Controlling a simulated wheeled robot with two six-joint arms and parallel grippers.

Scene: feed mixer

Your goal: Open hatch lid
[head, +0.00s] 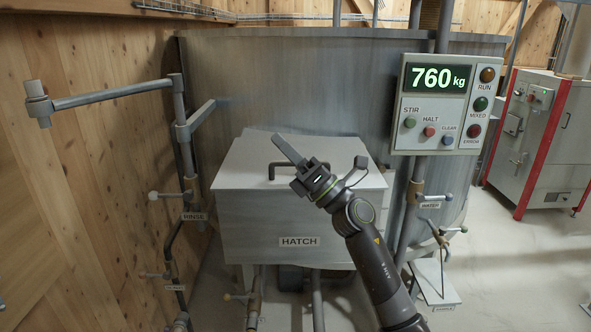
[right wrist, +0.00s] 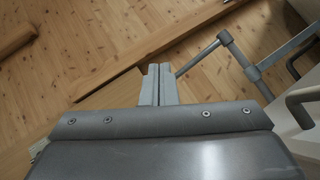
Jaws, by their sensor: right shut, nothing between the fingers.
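The hatch lid (head: 240,165) is the light grey top of the metal box marked HATCH (head: 298,241), and it looks shut. A dark bar handle (head: 271,172) stands on the lid, partly hidden behind my right gripper. My right gripper (head: 277,137) is over the lid in the head view, its fingers together and empty, pointing up and to the left. I cannot tell whether it touches the handle. In the right wrist view its fingers (right wrist: 158,84) are pressed together with nothing between them. My left gripper is not in view.
The large mixer tank (head: 300,80) stands behind the hatch. A display panel (head: 436,104) reading 760 kg is on the right. A swing pipe (head: 115,97) reaches out on the left, near the wooden wall; a pipe (right wrist: 235,50) also shows in the right wrist view.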

